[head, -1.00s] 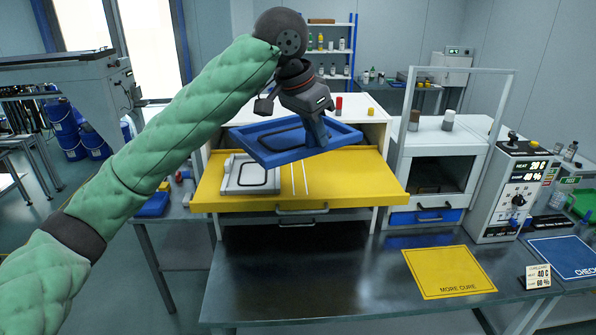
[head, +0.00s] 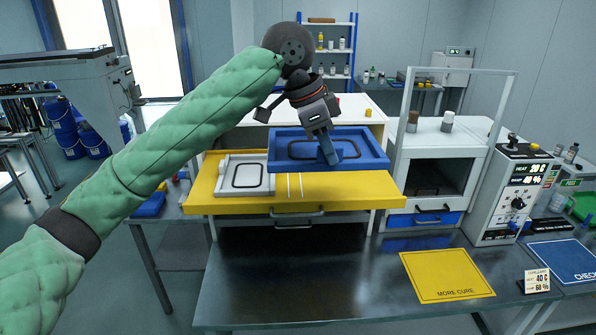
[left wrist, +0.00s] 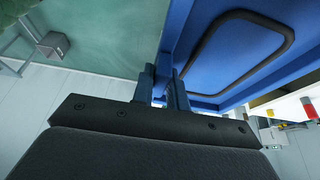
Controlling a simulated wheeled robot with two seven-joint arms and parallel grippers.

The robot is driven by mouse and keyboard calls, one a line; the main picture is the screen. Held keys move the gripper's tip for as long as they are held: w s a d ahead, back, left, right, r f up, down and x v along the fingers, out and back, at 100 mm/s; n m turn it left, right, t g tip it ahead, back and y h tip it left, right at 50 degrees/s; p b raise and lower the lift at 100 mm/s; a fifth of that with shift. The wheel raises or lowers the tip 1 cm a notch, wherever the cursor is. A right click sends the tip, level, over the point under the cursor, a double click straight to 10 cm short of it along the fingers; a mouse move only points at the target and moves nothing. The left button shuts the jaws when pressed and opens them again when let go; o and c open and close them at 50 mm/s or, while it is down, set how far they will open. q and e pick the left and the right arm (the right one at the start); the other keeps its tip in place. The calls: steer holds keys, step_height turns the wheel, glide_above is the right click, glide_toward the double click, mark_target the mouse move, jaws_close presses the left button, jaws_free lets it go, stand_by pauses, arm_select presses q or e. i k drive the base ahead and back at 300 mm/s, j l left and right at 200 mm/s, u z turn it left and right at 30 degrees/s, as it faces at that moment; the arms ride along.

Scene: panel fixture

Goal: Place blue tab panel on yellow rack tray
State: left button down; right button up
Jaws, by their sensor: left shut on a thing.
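The blue tab panel (head: 290,150) is a shallow blue frame with a dark rounded loop on its face. My left gripper (head: 330,150) is shut on its near edge. In the left wrist view the fingers (left wrist: 166,92) grip the rim of the blue panel (left wrist: 235,50). The panel is over the right part of the yellow rack tray (head: 350,192), roughly level; I cannot tell whether it touches the tray. A white panel (head: 243,172) with a similar dark loop lies on the tray's left part. My right gripper is not in view.
White strips (head: 294,185) lie on the tray between the panels. A white open-fronted box (head: 435,150) and a control unit (head: 517,190) stand to the right. A yellow mat (head: 447,270) lies on the dark metal bench (head: 320,280), which is otherwise largely clear.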

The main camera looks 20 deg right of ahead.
mark_target(340, 174)
steer(key=i+l, duration=0.15)
steer(key=l, duration=0.25)
steer(key=i+l, duration=0.15)
steer(key=l, duration=0.25)
steer(key=i+l, duration=0.1)
steer(key=l, duration=0.25)
